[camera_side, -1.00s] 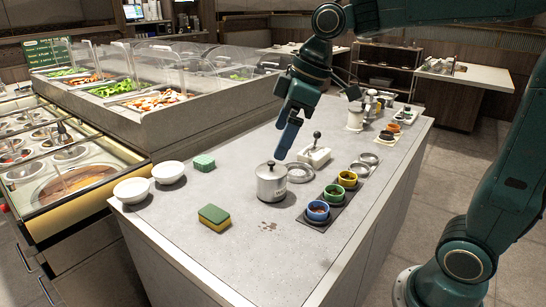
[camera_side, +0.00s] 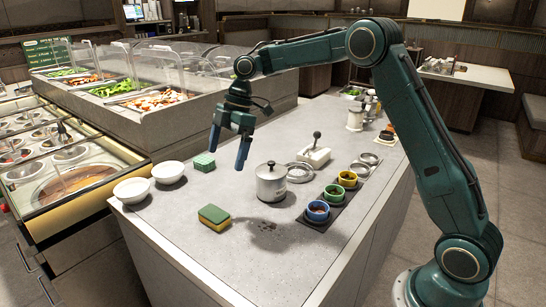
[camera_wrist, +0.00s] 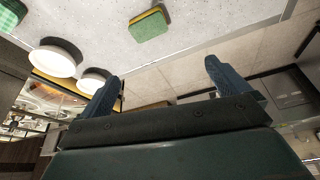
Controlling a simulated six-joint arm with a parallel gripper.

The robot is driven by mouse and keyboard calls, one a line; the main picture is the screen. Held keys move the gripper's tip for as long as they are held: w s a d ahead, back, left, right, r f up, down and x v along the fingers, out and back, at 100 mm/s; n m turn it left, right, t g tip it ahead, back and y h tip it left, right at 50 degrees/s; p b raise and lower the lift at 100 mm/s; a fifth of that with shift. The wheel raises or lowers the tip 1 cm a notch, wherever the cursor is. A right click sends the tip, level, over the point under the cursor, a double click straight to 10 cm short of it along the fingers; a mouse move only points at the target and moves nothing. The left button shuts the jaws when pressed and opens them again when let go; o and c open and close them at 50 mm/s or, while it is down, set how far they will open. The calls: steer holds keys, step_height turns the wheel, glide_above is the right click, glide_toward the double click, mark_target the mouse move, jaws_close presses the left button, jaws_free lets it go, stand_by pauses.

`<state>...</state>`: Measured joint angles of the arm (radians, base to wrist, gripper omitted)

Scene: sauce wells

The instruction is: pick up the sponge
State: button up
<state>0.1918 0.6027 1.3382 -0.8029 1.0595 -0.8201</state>
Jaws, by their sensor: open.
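A green-and-yellow sponge (camera_side: 214,217) lies on the grey counter, left of the lidded pot. It also shows in the wrist view (camera_wrist: 149,25), at the top. A second, all-green sponge (camera_side: 204,161) lies farther back, near the display case. My gripper (camera_side: 227,158) is open and empty above the counter, its blue fingers apart and pointing down. In the side view it appears above and a little right of the green-and-yellow sponge, and right of the green one. In the wrist view its two fingers (camera_wrist: 161,82) are spread with nothing between them.
Two white bowls (camera_side: 132,190) stand at the counter's left edge. A lidded metal pot (camera_side: 271,183) stands right of the sponges. Sauce wells in a dark tray (camera_side: 322,226) line the right side. The front counter is clear.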

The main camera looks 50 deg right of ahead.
steer(key=w+d+f+n, duration=0.1)
steer(key=w+f+n, duration=0.1)
steer(key=f, duration=0.3)
steer(key=shift+w+d+f+g, duration=0.15)
steer(key=shift+w+f+g, duration=0.25)
steer(key=shift+w, duration=0.1)
glide_above(214, 213)
steer(key=d, duration=0.2)
steer(key=shift+f, duration=3.95)
steer(key=shift+x, duration=2.55)
steer(key=c, duration=1)
